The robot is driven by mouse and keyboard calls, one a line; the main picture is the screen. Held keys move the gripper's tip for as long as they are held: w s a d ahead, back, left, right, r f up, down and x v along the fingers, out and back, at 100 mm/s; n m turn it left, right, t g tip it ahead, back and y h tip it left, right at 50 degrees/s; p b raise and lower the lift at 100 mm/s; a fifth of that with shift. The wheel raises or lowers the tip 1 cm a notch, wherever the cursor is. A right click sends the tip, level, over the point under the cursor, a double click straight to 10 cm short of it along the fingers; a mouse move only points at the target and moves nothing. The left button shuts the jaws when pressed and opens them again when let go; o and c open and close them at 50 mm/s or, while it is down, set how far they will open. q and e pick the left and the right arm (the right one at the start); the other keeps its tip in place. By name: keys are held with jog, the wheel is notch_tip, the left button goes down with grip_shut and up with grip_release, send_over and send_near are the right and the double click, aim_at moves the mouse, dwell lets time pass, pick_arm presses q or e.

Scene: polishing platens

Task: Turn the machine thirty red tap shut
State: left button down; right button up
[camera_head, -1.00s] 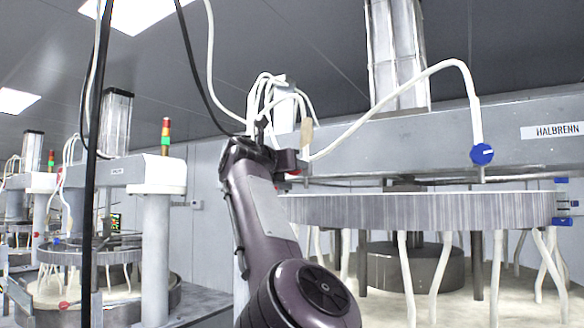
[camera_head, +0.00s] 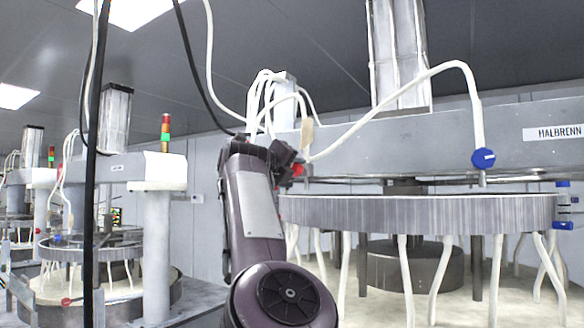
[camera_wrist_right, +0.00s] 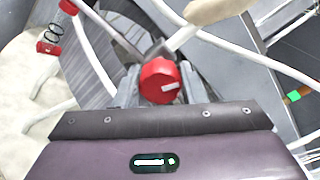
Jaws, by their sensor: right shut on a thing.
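The red tap (camera_wrist_right: 160,81) shows in the right wrist view as a round red knob with a white mark, at the end of a pale hose. My right gripper (camera_wrist_right: 158,88) is shut on it, with a grey finger on each side of the knob. My arm hides part of the grip there. My left gripper is not in view.
A blue tap (camera_head: 483,158) hangs from a white hose at the right. The grey beam labelled HALBRENN (camera_head: 400,146) runs above the platen. White hoses hang close around my right wrist. Another machine with a signal light (camera_head: 165,133) stands at the left.

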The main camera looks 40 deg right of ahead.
jog(key=shift+n, duration=2.3)
jog(key=o, duration=1)
jog(key=shift+d, duration=0.1)
jog(key=shift+a+f, duration=0.15)
jog(key=shift+a, duration=0.2)
jog(key=b+v, duration=0.3)
jog(key=v, duration=0.4)
jog(key=shift+b, duration=0.3)
